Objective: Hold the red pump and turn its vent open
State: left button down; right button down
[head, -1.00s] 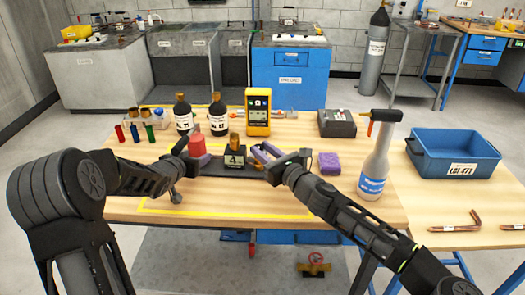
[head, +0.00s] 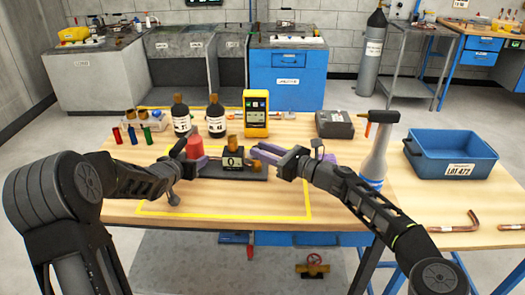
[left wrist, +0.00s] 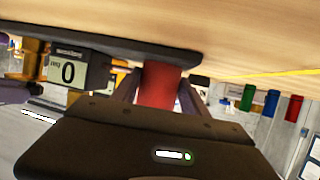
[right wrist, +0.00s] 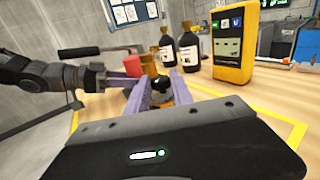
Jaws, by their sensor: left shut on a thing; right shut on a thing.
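The red pump (head: 194,147) stands upright on a dark base plate (head: 255,172) on the table. My left gripper (head: 187,156) is shut on it; the left wrist view shows the red cylinder (left wrist: 159,84) between the two fingers. Beside it on the plate is a dark gauge block (head: 233,160) with a brass top, its display reading 0. My right gripper (head: 256,152) reaches in from the right. In the right wrist view its purple fingers close around a dark round knob (right wrist: 160,86), apparently the vent, with brass close by. The knob's turn angle is hard to tell.
Two dark bottles (head: 182,120) and a yellow meter (head: 255,113) stand behind the plate. Small coloured vials (head: 131,134) are at the left. A spray bottle (head: 376,150) and blue bin (head: 450,158) are at the right.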

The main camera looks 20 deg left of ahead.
jog(key=c, duration=1.1)
grip_release()
jog(key=shift+d, duration=0.15)
jog(key=v, duration=1.1)
jog(key=shift+s+d, duration=0.2)
jog(key=shift+d, duration=0.1)
